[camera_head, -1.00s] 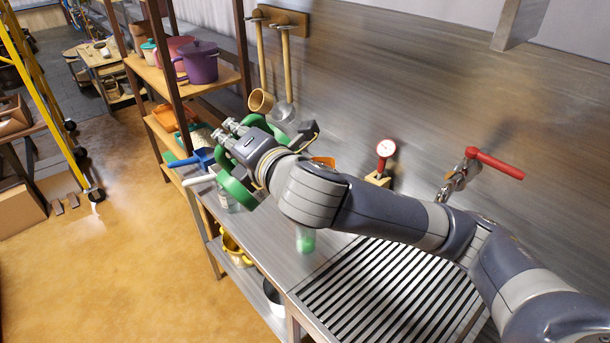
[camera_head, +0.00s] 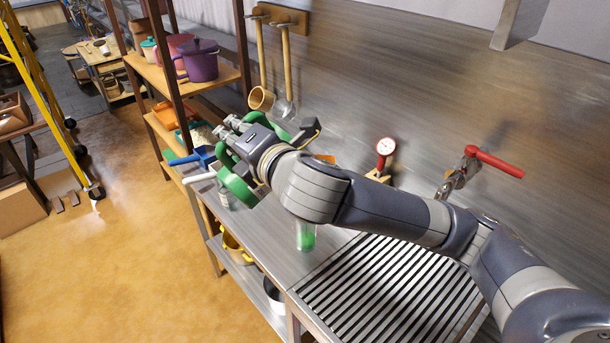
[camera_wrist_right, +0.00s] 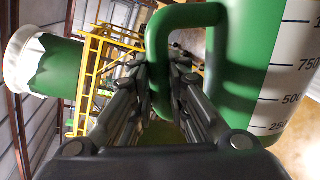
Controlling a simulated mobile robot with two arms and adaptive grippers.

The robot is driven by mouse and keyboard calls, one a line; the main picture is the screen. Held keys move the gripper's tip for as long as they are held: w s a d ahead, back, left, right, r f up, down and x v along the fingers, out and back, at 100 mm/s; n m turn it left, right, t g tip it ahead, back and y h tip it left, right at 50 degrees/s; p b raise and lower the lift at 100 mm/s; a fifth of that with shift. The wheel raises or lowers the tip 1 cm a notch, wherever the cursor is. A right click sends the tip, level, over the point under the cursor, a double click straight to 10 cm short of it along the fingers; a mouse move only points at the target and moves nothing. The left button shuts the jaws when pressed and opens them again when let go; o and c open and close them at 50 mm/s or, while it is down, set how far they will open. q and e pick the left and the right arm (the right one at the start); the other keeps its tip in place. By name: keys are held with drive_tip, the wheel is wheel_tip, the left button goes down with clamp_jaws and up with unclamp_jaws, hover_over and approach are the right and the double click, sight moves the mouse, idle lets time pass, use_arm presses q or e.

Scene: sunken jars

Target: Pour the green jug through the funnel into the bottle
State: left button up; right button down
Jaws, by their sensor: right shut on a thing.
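My right gripper (camera_head: 234,128) is shut on the handle of the green jug (camera_head: 238,188), which is held above the counter's far left part and partly hidden by my wrist. In the right wrist view the gripper (camera_wrist_right: 165,75) closes around the handle, and the jug's body with white measuring marks (camera_wrist_right: 282,75) is at the right. A clear bottle (camera_head: 306,236) with green in its lower part stands on the counter; my forearm hides its upper part. An orange piece (camera_head: 325,158), perhaps the funnel, peeks out above my arm. Whether it sits on the bottle is hidden. My left gripper is not in view.
A slatted drainer (camera_head: 390,290) fills the counter's front right. A blue scoop (camera_head: 192,157) and shelves with a purple pot (camera_head: 200,65) are at the left.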

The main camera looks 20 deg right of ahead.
sight(248, 116)
drive_tip(key=shift+w+d+r+m+p, duration=0.2)
drive_tip(key=shift+d+r+m+p, duration=0.35)
drive_tip(key=shift+r+p, duration=0.25)
idle(1.4)
drive_tip(key=shift+w+d+r+m+p, duration=0.2)
drive_tip(key=shift+d+r+m+p, duration=0.2)
drive_tip(key=shift+d+p, duration=0.3)
idle(0.8)
drive_tip(key=shift+w+d+r, duration=0.1)
drive_tip(key=shift+d+r, duration=0.05)
drive_tip(key=shift+r, duration=0.05)
drive_tip(key=shift+d+r+m+y+p, duration=0.2)
drive_tip(key=shift+m+y+p, duration=0.1)
drive_tip(key=shift+p, duration=0.15)
drive_tip(key=shift+f, duration=0.1)
idle(0.7)
